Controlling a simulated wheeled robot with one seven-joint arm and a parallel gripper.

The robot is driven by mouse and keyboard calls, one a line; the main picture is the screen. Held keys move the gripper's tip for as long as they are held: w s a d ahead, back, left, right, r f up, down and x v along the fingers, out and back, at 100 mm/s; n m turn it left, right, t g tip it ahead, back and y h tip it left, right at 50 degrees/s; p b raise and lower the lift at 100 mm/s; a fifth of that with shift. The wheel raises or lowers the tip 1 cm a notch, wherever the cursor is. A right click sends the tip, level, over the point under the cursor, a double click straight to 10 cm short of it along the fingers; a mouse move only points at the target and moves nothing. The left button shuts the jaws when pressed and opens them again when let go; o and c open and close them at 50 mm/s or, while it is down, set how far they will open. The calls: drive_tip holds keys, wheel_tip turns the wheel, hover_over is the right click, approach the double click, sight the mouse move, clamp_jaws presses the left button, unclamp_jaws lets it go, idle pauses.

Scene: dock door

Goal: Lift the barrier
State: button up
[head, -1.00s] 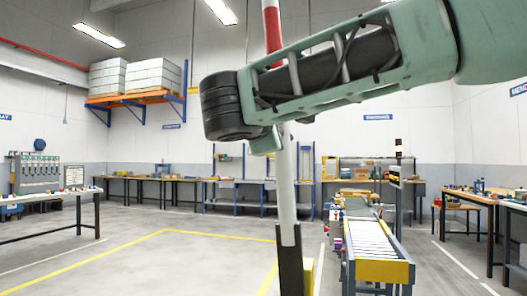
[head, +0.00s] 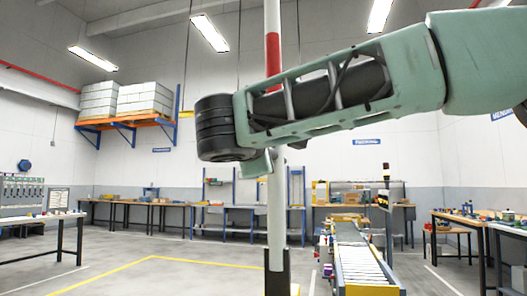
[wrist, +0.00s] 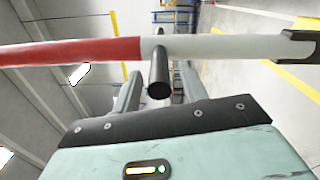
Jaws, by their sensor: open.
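The barrier (head: 274,105) is a white pole with a red band, and it stands almost upright in the head view. Its lower end sits in a black sleeve (head: 277,271). My forearm passes in front of the pole and hides part of it. In the wrist view the barrier (wrist: 226,46) crosses the picture from left to right, red on the left and white on the right. A dark round peg (wrist: 159,78) sticks out from it towards the camera. My gripper (wrist: 161,82) is open, with one finger on each side of the peg in the picture. Contact cannot be told.
A roller conveyor (head: 360,258) stands to the right of the barrier. Workbenches line the back wall, with more at the left (head: 40,220) and right (head: 480,219). Boxes lie on a high orange shelf (head: 128,121). The floor to the left, with yellow lines, is clear.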

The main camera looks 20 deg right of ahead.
drive_tip(key=shift+s, duration=0.1)
drive_tip(key=b+v, duration=0.1)
drive_tip(key=v, duration=1.6)
drive_tip(key=shift+a+b, duration=0.15)
drive_tip(key=shift+b, duration=0.15)
